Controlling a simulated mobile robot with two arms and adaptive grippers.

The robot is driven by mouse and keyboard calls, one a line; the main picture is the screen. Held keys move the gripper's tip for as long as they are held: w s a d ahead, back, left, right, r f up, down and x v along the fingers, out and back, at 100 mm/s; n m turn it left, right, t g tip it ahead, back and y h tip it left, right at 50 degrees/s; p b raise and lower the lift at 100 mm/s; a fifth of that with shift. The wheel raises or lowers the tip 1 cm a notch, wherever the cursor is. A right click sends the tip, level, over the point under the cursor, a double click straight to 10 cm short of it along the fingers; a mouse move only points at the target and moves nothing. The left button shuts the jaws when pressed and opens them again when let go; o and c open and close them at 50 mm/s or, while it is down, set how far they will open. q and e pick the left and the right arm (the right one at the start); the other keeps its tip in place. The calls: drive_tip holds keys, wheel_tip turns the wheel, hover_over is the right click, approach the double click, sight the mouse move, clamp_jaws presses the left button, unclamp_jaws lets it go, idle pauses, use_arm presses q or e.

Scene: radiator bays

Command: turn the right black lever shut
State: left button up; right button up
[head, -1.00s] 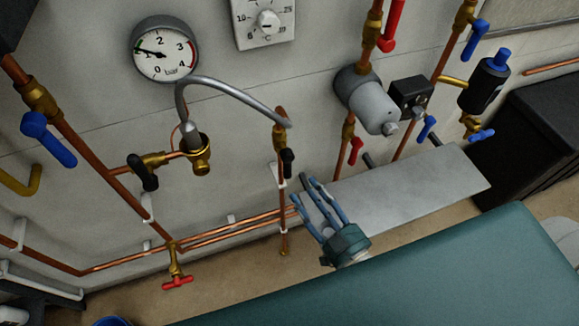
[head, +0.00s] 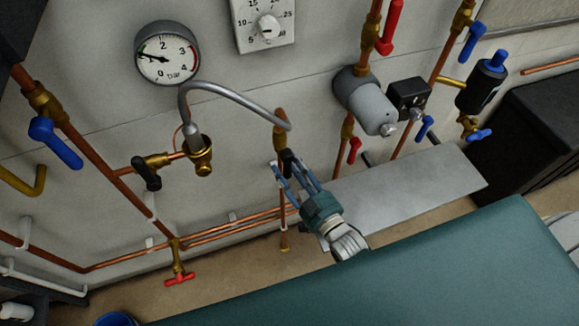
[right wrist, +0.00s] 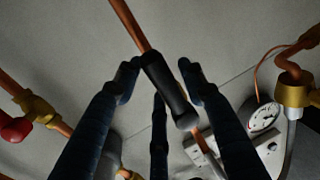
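The right black lever (head: 287,160) sits on a brass valve on the short vertical copper pipe under the braided hose's right end. It hangs along the line of its pipe. My right gripper (head: 293,176) is just below and in front of it, fingers pointing up at it. In the right wrist view the black lever (right wrist: 170,90) lies between the spread fingers of my right gripper (right wrist: 160,75), with small gaps visible at the two upper fingertips. Whether the lower finger touches it I cannot tell. My left gripper is in neither current view.
Another black lever (head: 146,173) is on the left branch. The braided hose (head: 235,92) arches above, beside a pressure gauge (head: 167,53). A grey shelf plate (head: 410,190) is right of my gripper, and a teal surface (head: 430,265) is in front.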

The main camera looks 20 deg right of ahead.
clamp_jaws()
drive_tip(key=shift+a+f+m, duration=0.1)
drive_tip(key=shift+a+m, duration=0.05)
drive_tip(key=shift+m, duration=0.15)
drive_tip(key=a+m+b, duration=0.1)
drive_tip(key=m, duration=0.1)
drive_tip(key=shift+a+m+t+b, duration=0.2)
drive_tip(key=shift+m+t+b, duration=0.1)
drive_tip(key=a+r+m+t+h+b, duration=0.2)
drive_tip(key=a+r+m, duration=0.3)
drive_tip(key=m, duration=1.2)
drive_tip(key=shift+s+r+h+b, duration=0.15)
drive_tip(key=shift+r+h+b, duration=0.1)
drive_tip(key=shift+h+b, duration=0.45)
